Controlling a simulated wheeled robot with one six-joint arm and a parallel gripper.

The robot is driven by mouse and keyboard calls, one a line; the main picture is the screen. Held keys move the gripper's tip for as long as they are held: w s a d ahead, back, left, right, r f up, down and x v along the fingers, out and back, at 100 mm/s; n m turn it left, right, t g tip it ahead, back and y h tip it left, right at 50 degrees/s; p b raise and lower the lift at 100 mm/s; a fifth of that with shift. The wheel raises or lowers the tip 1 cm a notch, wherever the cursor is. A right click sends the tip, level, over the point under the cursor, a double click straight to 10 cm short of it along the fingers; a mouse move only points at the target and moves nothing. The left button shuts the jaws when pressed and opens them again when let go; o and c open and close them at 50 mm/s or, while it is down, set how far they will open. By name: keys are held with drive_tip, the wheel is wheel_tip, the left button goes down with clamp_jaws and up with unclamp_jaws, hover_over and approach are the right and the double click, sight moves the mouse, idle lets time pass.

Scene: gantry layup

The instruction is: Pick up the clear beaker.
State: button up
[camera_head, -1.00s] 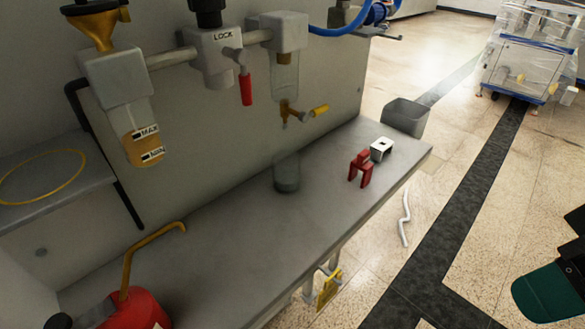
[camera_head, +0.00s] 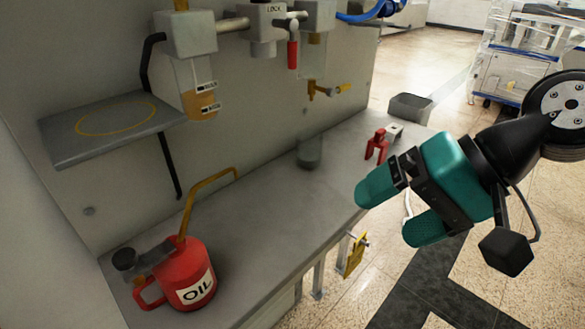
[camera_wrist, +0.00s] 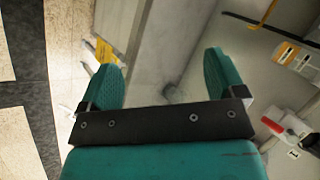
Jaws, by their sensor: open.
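The clear beaker (camera_head: 309,152) stands upright on the grey bench (camera_head: 262,205), below the brass drain tap and close to the back panel. It is see-through and looks greyish. In the wrist view a faint round shape that looks like the beaker (camera_wrist: 172,92) shows between the fingers, farther off. My gripper (camera_head: 392,212) has teal fingers and is open and empty. It is in front of the bench's front edge, to the right of the beaker and apart from it.
A red oil can (camera_head: 188,272) with a long spout stands at the bench's near left. A red clip (camera_head: 377,144) and a white block (camera_head: 395,131) sit at the far right end. A shelf (camera_head: 110,130) juts out at left. A grey bin (camera_head: 410,107) stands beyond. The middle bench is clear.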

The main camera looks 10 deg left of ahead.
drive_tip(key=w+a+f+m+t+y+b, duration=0.2)
drive_tip(key=w+f+m+y+b, duration=0.35)
drive_tip(key=w+m, duration=0.4)
drive_tip(key=m+t+b, duration=0.3)
drive_tip(key=m+t, duration=0.5)
drive_tip(key=m, duration=0.7)
approach(319, 149)
drive_tip(key=v, duration=0.5)
drive_tip(key=shift+w+a+f+m, duration=0.2)
drive_tip(key=shift+w+m, duration=0.25)
drive_tip(key=shift+m, duration=0.2)
drive_tip(key=p+x, duration=0.2)
drive_tip(key=r+p+x, duration=0.1)
drive_tip(key=p+x, duration=0.1)
drive_tip(key=shift+a+p, duration=0.15)
drive_tip(key=shift+p, duration=0.2)
drive_tip(key=x, duration=0.6)
drive_tip(key=shift+w+a+f+p, duration=0.2)
drive_tip(key=shift+f+p, duration=0.1)
drive_tip(key=shift+p, duration=0.1)
drive_tip(key=shift+p+x, duration=0.7)
drive_tip(key=shift+x, duration=2.35)
drive_tip(key=shift+s+a+f, duration=0.1)
drive_tip(key=shift+s, duration=0.05)
drive_tip(key=c, duration=1.1)
